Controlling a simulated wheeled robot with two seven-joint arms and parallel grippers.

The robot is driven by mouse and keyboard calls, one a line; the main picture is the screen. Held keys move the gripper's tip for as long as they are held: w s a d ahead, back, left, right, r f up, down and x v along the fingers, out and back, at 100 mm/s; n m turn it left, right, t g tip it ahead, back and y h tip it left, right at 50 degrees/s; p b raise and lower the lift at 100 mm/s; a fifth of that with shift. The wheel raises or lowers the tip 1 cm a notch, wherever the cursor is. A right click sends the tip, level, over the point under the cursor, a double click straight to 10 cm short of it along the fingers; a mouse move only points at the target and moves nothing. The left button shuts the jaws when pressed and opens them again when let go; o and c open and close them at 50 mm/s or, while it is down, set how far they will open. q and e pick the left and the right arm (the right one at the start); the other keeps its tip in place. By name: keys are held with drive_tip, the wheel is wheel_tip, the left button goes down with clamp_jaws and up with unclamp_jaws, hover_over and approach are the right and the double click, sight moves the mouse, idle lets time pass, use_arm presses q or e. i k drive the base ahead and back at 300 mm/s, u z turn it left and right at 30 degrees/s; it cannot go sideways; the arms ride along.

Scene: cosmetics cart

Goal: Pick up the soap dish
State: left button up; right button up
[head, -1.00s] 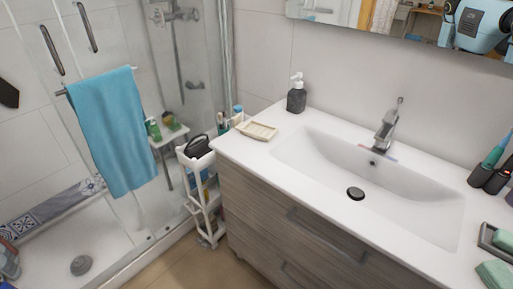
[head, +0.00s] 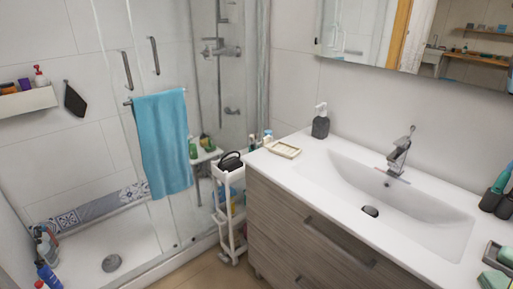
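A cream ridged soap dish (head: 284,149) lies on the white countertop, near its left back corner, left of the sink basin. It looks empty. A second, darker dish (head: 497,256) with a green soap bar sits at the right end of the counter, cut by the picture edge. Neither of my grippers shows in the head view.
A dark soap dispenser (head: 320,124) stands behind the cream dish. A narrow white cart (head: 229,178) with bottles and a black item stands left of the vanity. The tap (head: 400,152) rises behind the basin (head: 390,194). A blue towel (head: 164,145) hangs on the glass shower door.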

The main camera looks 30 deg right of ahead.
sight(284, 150)
drive_tip(key=u, duration=0.25)
drive_tip(key=i, duration=1.4)
drive_tip(key=z, duration=1.05)
drive_tip(key=i, duration=0.75)
drive_tip(key=z, duration=0.8)
